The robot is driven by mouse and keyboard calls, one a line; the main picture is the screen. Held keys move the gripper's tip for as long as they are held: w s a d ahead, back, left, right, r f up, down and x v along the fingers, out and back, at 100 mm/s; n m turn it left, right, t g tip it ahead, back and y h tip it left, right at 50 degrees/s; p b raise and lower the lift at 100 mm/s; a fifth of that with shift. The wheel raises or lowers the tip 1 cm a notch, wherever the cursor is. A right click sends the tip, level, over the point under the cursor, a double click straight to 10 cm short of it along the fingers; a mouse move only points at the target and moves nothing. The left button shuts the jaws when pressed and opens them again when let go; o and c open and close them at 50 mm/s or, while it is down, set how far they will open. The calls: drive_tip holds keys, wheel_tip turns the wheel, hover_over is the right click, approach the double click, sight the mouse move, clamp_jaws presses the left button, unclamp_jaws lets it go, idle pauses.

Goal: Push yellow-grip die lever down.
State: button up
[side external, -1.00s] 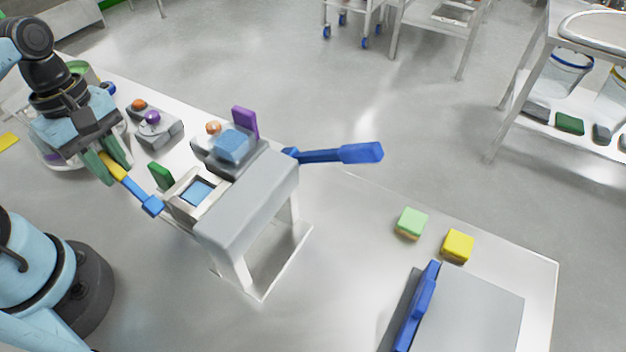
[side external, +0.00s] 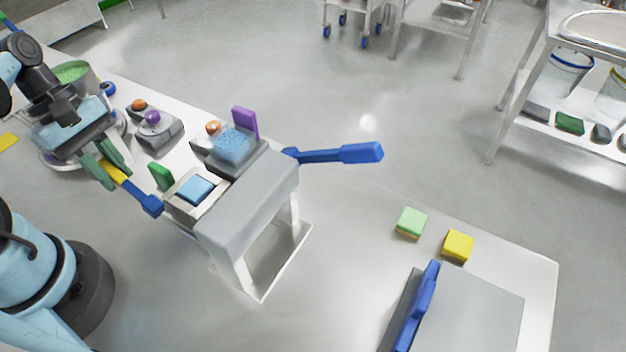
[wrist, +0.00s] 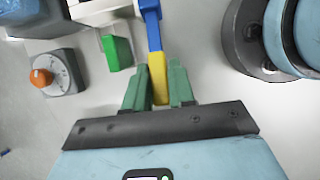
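The yellow-grip die lever has a blue arm and a yellow grip (side external: 114,171). It sticks out to the left of a grey press stand (side external: 245,205) and slopes up toward my gripper. My gripper (side external: 107,168) has green fingers, one on each side of the yellow grip. In the wrist view the yellow grip (wrist: 158,88) fills the gap between the fingertips (wrist: 158,86), which appear to touch it. A light-blue block (side external: 195,189) sits in the square die opening, about level with its rim. The lever's pivot is hidden.
A second lever, all blue (side external: 340,154), sticks out to the right of the press. A green tab (side external: 160,176) stands beside the die. A grey knob box (side external: 155,124) is behind.

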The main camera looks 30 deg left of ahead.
drive_tip(key=o, duration=0.3)
drive_tip(key=shift+o, duration=0.2)
drive_tip(key=shift+r, duration=0.15)
drive_tip(key=v, duration=1.2)
drive_tip(key=shift+c, duration=0.4)
